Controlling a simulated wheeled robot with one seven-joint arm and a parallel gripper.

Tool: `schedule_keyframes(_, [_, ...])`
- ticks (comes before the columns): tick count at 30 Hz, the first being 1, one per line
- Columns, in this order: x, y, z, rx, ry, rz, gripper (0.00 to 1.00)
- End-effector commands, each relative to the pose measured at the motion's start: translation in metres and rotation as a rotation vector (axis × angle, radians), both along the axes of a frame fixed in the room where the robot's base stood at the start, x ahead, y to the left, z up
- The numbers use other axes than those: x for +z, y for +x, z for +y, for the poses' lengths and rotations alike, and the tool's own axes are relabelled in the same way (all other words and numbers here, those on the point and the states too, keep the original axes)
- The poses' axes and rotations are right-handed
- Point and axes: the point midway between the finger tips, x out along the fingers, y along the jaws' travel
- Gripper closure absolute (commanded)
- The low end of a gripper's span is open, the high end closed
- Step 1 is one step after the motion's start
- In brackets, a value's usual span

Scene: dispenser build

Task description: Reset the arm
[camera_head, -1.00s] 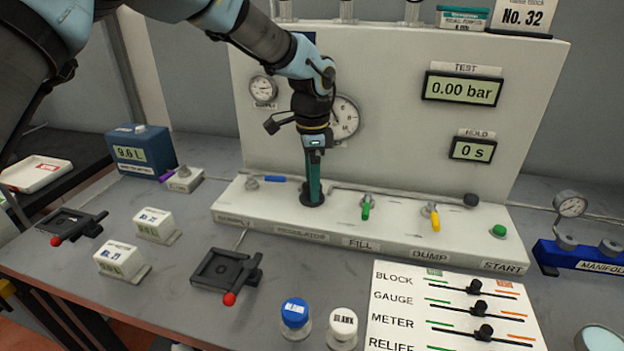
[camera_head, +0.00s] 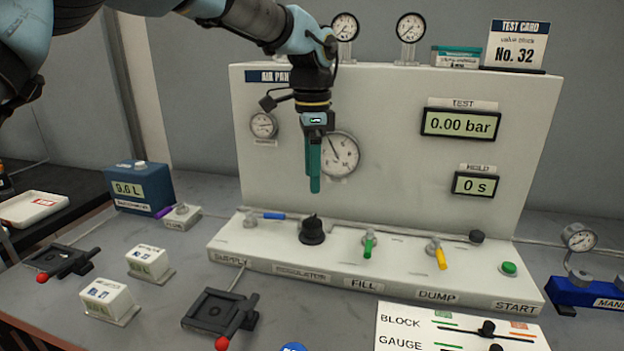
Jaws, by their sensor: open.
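My gripper (camera_head: 314,186) hangs fingers-down in front of the panel, above the black regulator knob (camera_head: 312,231). Its teal fingers are apart from the knob, with a clear gap below the tips. The fingers line up one behind the other, so the gap between them barely shows; nothing is seen held. My arm comes in from the upper left. The wrist overlaps the left edge of the round gauge (camera_head: 341,155) and part of the air panel label.
The console has a blue supply lever (camera_head: 271,216), a green fill lever (camera_head: 369,244), a yellow dump lever (camera_head: 438,256) and a green start button (camera_head: 509,268). A blue meter box (camera_head: 142,189) and black clamps (camera_head: 212,311) stand on the left. Open air surrounds my gripper.

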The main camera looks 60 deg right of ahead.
Motion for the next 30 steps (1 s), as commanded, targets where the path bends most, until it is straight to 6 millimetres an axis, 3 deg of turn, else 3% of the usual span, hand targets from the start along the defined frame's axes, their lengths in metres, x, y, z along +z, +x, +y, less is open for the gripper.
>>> schedule_keyframes(14, [-0.001, 0.001, 0.0, 0.003, 0.001, -0.001, 0.14])
schedule_keyframes(18, [-0.004, 0.029, 0.015, 0.082, -0.001, -0.008, 0.14])
schedule_keyframes(20, [-0.006, 0.055, 0.03, 0.16, -0.002, -0.014, 0.14])
schedule_keyframes(23, [-0.014, 0.108, 0.07, 0.344, -0.007, -0.025, 0.14])
schedule_keyframes(27, [-0.027, 0.178, 0.145, 0.642, -0.018, -0.034, 0.14])
schedule_keyframes(30, [-0.036, 0.217, 0.206, 0.866, -0.03, -0.04, 0.14])
